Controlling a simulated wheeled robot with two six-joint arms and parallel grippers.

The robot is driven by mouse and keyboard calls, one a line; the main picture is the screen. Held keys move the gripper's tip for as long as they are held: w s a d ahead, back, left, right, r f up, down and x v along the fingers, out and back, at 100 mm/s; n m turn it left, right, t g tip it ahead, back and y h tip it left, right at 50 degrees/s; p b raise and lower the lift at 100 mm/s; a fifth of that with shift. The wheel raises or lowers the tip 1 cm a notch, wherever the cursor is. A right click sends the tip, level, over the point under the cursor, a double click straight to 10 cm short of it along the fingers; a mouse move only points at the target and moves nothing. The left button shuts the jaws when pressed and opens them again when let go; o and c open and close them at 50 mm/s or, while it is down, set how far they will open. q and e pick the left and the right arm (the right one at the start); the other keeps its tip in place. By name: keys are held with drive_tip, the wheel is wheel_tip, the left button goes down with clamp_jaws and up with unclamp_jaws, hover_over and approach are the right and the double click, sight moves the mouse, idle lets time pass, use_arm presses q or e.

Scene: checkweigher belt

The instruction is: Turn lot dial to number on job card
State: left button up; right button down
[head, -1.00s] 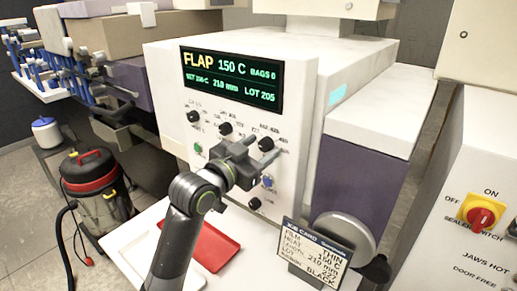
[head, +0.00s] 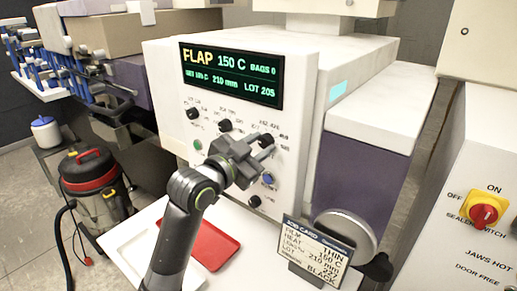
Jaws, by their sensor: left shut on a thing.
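The machine's control panel (head: 185,75) carries several black dials. Its lit display (head: 232,76) reads FLAP, 150 C, BAGS 0, 210 mm and LOT 205. My left gripper (head: 258,154) is at the panel, its fingers shut at the upper right dial (head: 266,140), which is partly covered by them. The dial's small printed numbers are too blurred to read fully. The job card (head: 318,252) stands in front at lower right; it lists film THIN, heat 150 C, length 210 mm, a lot that looks like 227, and ribbon BLACK. My right gripper is out of view.
Other dials (head: 225,126) sit close to the left, with a green button (head: 198,145), a blue button (head: 267,179) and a low dial (head: 255,201). A red tray (head: 214,245) lies below. A yellow-red switch (head: 484,212) is at far right; a vacuum cleaner (head: 95,185) stands left.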

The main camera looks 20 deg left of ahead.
use_arm(q)
drive_tip(key=m+b, duration=0.2)
drive_tip(key=m, duration=0.2)
drive_tip(key=shift+m, duration=0.4)
idle(0.4)
drive_tip(key=o, duration=1)
drive_tip(key=shift+c, duration=0.2)
drive_tip(key=shift+s, duration=0.1)
